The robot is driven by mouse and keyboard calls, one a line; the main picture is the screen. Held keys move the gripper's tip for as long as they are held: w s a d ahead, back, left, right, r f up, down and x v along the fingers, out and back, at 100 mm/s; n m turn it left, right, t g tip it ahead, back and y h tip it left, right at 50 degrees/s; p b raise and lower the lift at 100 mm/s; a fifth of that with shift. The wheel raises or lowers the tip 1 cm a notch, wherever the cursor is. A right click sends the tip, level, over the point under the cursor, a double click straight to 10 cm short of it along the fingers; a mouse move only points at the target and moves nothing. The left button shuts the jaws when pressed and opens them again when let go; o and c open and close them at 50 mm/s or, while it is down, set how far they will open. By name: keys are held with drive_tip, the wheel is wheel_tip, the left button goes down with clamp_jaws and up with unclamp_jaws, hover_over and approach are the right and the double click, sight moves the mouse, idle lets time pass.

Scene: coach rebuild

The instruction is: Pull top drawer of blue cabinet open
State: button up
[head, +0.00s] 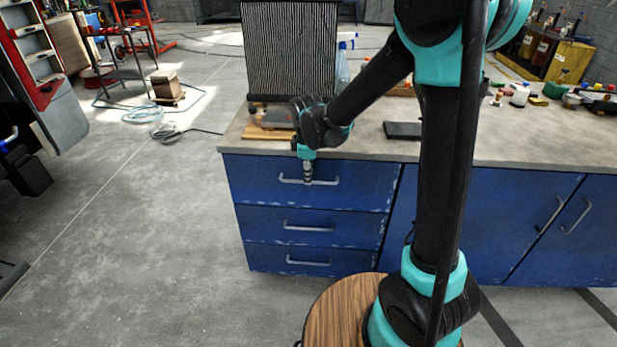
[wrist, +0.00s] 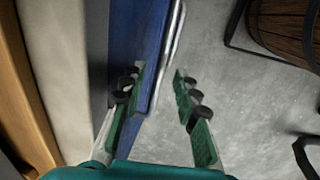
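The blue cabinet (head: 310,225) has three drawers stacked at its left end. The top drawer (head: 350,185) looks shut, its front flush with those below. Its metal bar handle (head: 290,180) is partly covered by my gripper (head: 308,173), which points down at it from above. In the wrist view my gripper (wrist: 158,85) is open, its two green fingers apart. The handle (wrist: 172,50) runs lengthwise through the gap between the fingertips, with the blue drawer front (wrist: 130,40) to its left. I cannot tell whether a finger touches it.
The grey worktop (head: 480,145) bears a dark ribbed panel (head: 290,50), a flat black object (head: 402,130) and small items at the right. A round wooden top (head: 335,315) is near my arm's base. A barrel (wrist: 290,25) shows in the wrist view.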

drive_tip(key=shift+w+f, duration=0.15)
drive_tip(key=shift+f, duration=0.85)
drive_tip(key=shift+c, duration=0.6)
clamp_jaws()
